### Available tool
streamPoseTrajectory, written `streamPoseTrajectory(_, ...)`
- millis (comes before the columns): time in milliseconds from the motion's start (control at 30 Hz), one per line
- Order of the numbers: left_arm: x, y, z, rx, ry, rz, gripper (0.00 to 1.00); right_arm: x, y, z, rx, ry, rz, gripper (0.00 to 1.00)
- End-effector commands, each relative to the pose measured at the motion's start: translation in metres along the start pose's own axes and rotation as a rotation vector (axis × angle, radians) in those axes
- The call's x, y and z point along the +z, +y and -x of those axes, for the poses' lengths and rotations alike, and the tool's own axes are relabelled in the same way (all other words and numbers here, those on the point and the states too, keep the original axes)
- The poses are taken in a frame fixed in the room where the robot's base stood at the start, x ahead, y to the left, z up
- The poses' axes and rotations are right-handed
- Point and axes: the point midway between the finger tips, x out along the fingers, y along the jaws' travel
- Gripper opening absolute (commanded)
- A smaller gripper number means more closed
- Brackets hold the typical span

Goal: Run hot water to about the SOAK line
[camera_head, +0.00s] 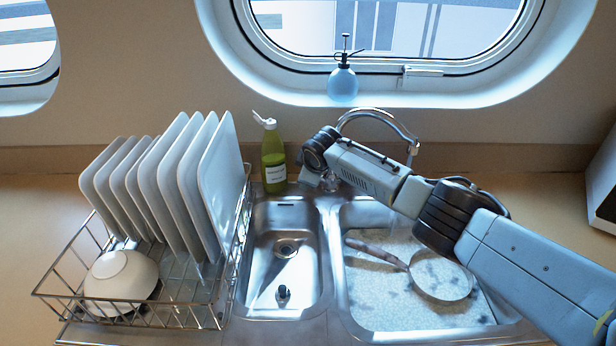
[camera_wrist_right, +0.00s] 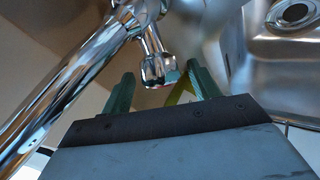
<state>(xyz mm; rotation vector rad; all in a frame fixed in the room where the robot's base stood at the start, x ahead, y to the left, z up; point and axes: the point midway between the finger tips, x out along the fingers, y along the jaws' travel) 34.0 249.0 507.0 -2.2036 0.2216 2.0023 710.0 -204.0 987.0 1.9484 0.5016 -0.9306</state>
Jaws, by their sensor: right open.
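The chrome tap (camera_head: 376,114) arches behind the sink, its spout over the right basin (camera_head: 345,300); my arm hides part of it. In that basin a round pan (camera_head: 440,278) with a brown handle lies on or in a pale, speckled surface; I cannot tell whether this is water. I cannot make out a SOAK line or a running stream. My right gripper (camera_wrist_right: 160,72) is at the tap's base, open, its green fingers on either side of a chrome tap lever (camera_wrist_right: 158,68). I cannot tell whether they touch it. The lever is mostly hidden in the head view. My left gripper is out of view.
A green soap bottle (camera_head: 273,158) stands left of the tap. A wire rack (camera_head: 180,315) with several white plates (camera_head: 215,170) and a bowl (camera_head: 120,280) stands at the left. A blue spray bottle (camera_head: 343,84) is on the porthole sill.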

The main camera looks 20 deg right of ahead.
Motion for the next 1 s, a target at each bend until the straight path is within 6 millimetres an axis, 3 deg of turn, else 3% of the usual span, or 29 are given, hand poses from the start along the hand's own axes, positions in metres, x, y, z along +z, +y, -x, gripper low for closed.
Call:
streamPoseTrajectory(200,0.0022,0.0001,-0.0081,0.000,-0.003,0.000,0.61,0.0006,-0.0002,-0.0125,0.002,-0.001,0.000,0.61)
streamPoseTrajectory(600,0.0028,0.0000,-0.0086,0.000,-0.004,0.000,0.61,0.0002,0.0002,-0.0143,0.001,0.000,0.000,0.60)
streamPoseTrajectory(933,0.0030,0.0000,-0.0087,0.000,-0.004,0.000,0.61,0.0006,0.0001,-0.0143,0.001,-0.001,0.000,0.17)
streamPoseTrajectory(1000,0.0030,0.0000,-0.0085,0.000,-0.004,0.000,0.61,0.0006,0.0001,-0.0143,0.002,-0.001,0.000,0.17)
